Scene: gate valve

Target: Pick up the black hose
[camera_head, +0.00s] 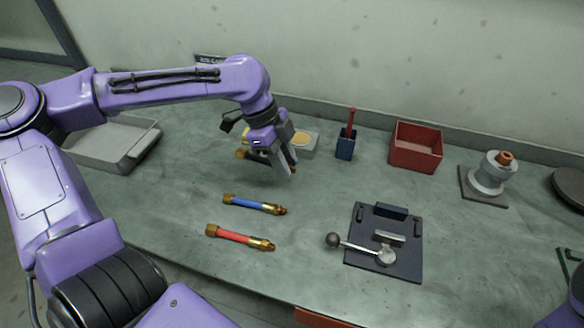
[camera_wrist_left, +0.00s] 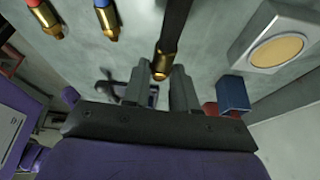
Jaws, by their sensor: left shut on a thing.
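The black hose (camera_wrist_left: 176,28) shows in the left wrist view as a dark tube with a brass end fitting, running up from between the fingers. My left gripper (camera_wrist_left: 160,88) is shut on it near that fitting. In the head view my left gripper (camera_head: 288,172) points down above the back middle of the table and hides most of the hose; a brass end pokes out on its left. I cannot tell whether the hose touches the table. My right gripper is out of view.
A blue hose (camera_head: 252,204) and a red hose (camera_head: 240,237) lie in front. A grey box with a tan disc (camera_head: 301,138), a blue holder (camera_head: 345,147) and a red bin (camera_head: 416,150) stand behind. A dark plate with a lever (camera_head: 405,262) lies right, a grey tray (camera_head: 95,145) left.

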